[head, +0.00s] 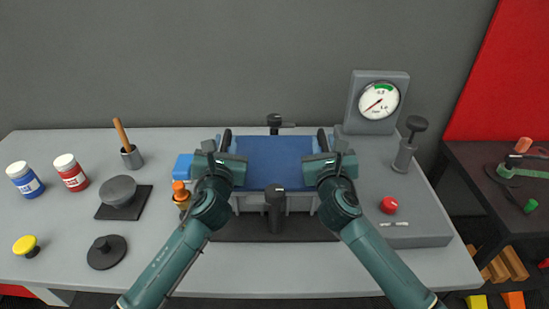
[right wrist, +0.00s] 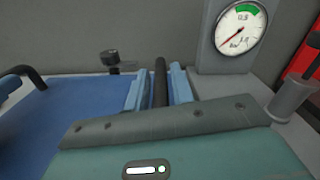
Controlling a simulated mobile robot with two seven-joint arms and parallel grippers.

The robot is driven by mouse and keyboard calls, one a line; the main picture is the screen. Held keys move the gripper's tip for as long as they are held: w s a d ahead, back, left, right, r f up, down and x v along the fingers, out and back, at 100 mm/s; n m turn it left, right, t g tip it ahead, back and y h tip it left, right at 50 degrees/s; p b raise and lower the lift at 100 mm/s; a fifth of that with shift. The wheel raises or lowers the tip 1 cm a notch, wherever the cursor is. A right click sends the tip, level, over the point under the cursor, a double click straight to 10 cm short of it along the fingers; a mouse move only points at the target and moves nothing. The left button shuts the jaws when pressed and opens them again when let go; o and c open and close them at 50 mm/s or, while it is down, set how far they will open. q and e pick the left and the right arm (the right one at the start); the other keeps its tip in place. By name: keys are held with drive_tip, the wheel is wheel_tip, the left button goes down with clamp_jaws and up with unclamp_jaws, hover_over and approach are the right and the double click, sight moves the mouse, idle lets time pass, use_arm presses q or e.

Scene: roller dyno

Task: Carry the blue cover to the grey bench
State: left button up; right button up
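The blue cover (head: 275,160) is a wide flat panel with a dark handle at each side. It is at the middle of the grey bench (head: 150,265), over a grey machine body. My left gripper (head: 223,148) is at its left handle; the grip there is too small to tell. My right gripper (head: 327,148) is at its right handle. In the right wrist view, my right gripper's light blue fingers (right wrist: 160,90) close on both sides of the black handle bar, and the cover (right wrist: 60,115) extends left. Whether the cover is lifted cannot be told.
A gauge (head: 378,100), a dark knobbed post (head: 405,155) and a red button (head: 389,205) stand right. A black clamp knob is behind the cover (head: 274,121), another in front (head: 275,205). Bottles (head: 70,172), a brush cup (head: 131,157) and dark discs (head: 107,252) stand left.

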use_arm(q)
clamp_jaws()
use_arm(e)
clamp_jaws()
drive_tip(key=shift+d, duration=0.1)
idle(0.6)
